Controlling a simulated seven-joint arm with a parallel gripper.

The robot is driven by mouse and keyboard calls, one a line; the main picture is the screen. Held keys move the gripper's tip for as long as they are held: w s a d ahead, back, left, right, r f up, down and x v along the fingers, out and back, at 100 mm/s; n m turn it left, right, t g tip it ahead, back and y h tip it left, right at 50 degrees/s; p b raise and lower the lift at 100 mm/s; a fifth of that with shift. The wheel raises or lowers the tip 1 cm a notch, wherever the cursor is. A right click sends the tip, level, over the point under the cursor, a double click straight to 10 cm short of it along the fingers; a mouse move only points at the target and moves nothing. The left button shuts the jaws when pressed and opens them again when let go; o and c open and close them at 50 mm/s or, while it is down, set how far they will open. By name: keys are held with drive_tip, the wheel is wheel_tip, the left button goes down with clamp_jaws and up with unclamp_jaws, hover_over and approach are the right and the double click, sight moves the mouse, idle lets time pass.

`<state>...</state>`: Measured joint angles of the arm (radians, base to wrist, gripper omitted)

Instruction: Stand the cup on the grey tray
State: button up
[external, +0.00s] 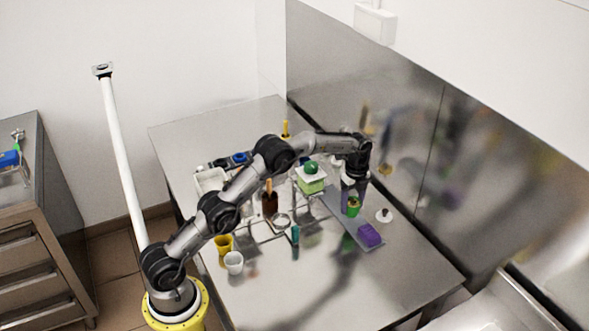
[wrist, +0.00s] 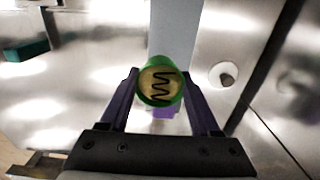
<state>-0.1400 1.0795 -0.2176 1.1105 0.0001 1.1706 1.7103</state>
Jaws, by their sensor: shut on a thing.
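My gripper (external: 353,196) points down over the grey tray and is shut on a green cup (external: 353,207). In the wrist view, the cup (wrist: 161,98) sits between the two dark fingers of my gripper (wrist: 160,80), its round end facing the camera, with a dark zigzag on a yellowish ground. The grey tray (external: 337,208) is a long flat strip on the table; it also shows behind the cup in the wrist view (wrist: 175,35). I cannot tell whether the cup touches the tray.
A purple block (external: 369,235) lies on the tray's near end. A white round piece with a knob (external: 384,215) stands to the tray's right. A yellow cup (external: 223,243) and a white cup (external: 235,263) stand at left.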

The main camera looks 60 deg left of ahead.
sight(354, 212)
drive_tip(key=shift+w+f, duration=0.45)
drive_tip(key=shift+f, duration=0.1)
drive_tip(key=shift+w+f, duration=0.1)
drive_tip(key=shift+f, duration=1.5)
drive_tip(key=o, duration=1.4)
drive_tip(key=shift+f, duration=0.15)
wheel_tip(354, 212, up, 12)
drive_tip(key=shift+r, duration=0.15)
drive_tip(key=shift+r, duration=0.1)
